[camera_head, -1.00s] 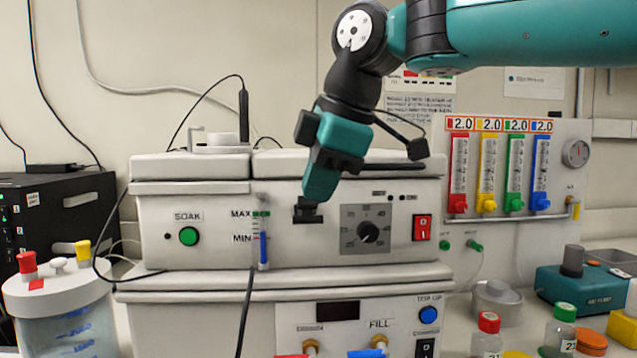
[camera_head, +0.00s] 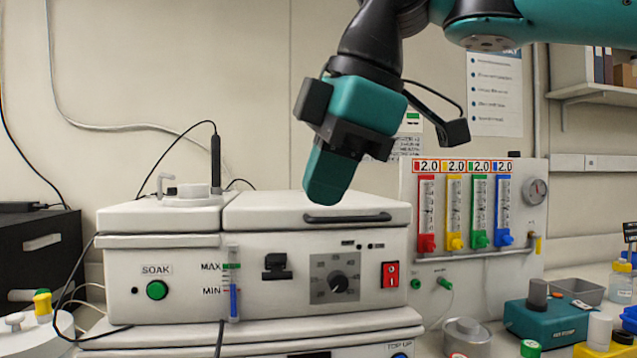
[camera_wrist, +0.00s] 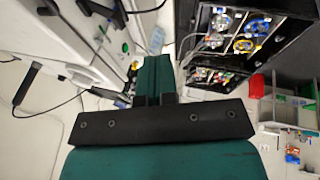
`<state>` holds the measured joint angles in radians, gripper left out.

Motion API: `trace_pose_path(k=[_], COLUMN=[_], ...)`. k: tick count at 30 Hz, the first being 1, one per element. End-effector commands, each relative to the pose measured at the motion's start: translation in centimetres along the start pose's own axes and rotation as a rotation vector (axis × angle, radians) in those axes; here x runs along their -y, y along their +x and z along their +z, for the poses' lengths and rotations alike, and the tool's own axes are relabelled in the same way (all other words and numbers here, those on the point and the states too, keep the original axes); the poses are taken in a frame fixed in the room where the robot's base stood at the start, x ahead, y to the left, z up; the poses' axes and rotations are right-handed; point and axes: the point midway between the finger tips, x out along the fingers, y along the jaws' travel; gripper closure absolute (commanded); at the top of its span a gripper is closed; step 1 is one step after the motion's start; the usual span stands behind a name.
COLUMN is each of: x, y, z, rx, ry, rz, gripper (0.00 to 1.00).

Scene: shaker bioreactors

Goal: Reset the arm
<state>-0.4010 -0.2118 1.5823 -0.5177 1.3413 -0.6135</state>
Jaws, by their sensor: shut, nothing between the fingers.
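My gripper (camera_head: 327,178) is teal and black and hangs tilted, pointing down and a little left, in front of the white bioreactor unit (camera_head: 270,280). Its fingertips are in the air near the unit's lid handle (camera_head: 347,217), with nothing held. The fingers are shut together and also show in the wrist view (camera_wrist: 152,75). The unit's front carries a green SOAK button (camera_head: 157,290), a black latch (camera_head: 277,266), a grey dial (camera_head: 338,282) and a red switch (camera_head: 390,275).
A panel of coloured flow meters (camera_head: 470,205) stands right of the unit. A teal pump (camera_head: 545,320) and small bottles are on the bench at right. A black box (camera_head: 40,250) and a white-lidded vessel (camera_head: 25,335) are at left. The air above the bench at right is free.

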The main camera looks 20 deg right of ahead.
Motion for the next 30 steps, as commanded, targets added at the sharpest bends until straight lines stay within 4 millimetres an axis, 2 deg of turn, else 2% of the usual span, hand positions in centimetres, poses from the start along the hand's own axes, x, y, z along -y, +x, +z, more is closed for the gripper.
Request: trace_pose_path(k=[9, 12, 14, 17, 21, 24, 27, 30], x=[0.0, 0.3, 0.9, 2.8, 7.3, 10.8, 14.0, 16.1], y=[0.1, 0.9, 2.4, 6.1, 12.0, 15.3, 17.6, 18.9], z=[0.0, 0.3, 0.8, 2.1, 4.8, 6.8, 8.2, 9.2], rx=[0.0, 0.0, -0.001, -0.003, 0.006, 0.023, 0.042, 0.056], ry=[0.001, 0.031, 0.081, 0.226, 0.501, 0.687, 0.835, 0.93], rz=[0.0, -0.017, -0.042, -0.104, -0.204, -0.263, -0.303, -0.327], gripper=[1.0, 1.0, 1.0, 1.0, 1.0, 1.0, 1.0, 1.0])
